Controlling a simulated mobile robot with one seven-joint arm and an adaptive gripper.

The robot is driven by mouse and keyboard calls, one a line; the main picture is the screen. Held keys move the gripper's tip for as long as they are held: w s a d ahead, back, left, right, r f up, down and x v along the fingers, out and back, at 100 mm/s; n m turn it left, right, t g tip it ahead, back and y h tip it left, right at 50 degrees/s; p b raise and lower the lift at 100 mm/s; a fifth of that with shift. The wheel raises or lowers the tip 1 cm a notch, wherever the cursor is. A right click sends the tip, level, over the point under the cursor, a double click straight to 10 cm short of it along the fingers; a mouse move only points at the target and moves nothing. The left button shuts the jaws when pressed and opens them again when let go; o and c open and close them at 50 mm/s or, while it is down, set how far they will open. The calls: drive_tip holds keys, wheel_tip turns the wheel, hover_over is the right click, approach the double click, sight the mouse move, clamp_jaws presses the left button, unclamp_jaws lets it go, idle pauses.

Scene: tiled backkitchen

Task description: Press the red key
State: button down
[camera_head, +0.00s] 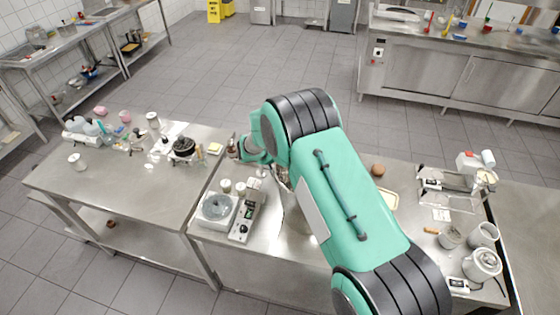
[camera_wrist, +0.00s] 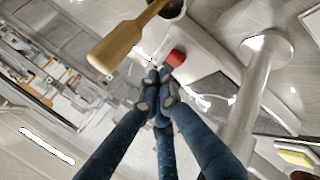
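A small red block-like key (camera_wrist: 175,57) shows in the wrist view, just above and right of my fingertips. It sits against a pale surface. I cannot tell whether the fingertips touch it. My gripper (camera_wrist: 162,76) has its dark blue fingers drawn together at the tips, with nothing seen between them. In the head view my teal arm covers the middle of the right-hand bench and hides much of what lies there; I cannot make out the red key in that view.
A wooden utensil (camera_wrist: 118,48) lies close at upper left of my fingertips in the wrist view. In the head view, a white device with a round bowl (camera_head: 217,207) and a control box (camera_head: 243,222) stand left of my arm. Several containers crowd the bench's right end.

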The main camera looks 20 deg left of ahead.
drive_tip(key=shift+f+b, duration=0.55)
drive_tip(key=shift+b, duration=0.5)
idle(0.4)
drive_tip(key=shift+s+d+f+b, duration=0.2)
drive_tip(key=shift+s+f+b, duration=0.05)
drive_tip(key=shift+f+b, duration=0.25)
drive_tip(key=shift+s+d+f+b, duration=0.2)
drive_tip(key=shift+f+b, duration=0.2)
drive_tip(key=shift+f, duration=0.15)
idle(1.4)
drive_tip(key=shift+w+r, duration=0.25)
drive_tip(key=shift+r, duration=0.45)
drive_tip(key=shift+w+a+r, duration=0.1)
drive_tip(key=shift+w+r, duration=0.05)
drive_tip(key=shift+r, duration=0.4)
drive_tip(key=shift+w+r, duration=0.1)
drive_tip(key=shift+r, duration=0.45)
drive_tip(key=shift+a+r, duration=0.2)
drive_tip(key=shift+r, duration=1.55)
drive_tip(key=shift+r, duration=0.15)
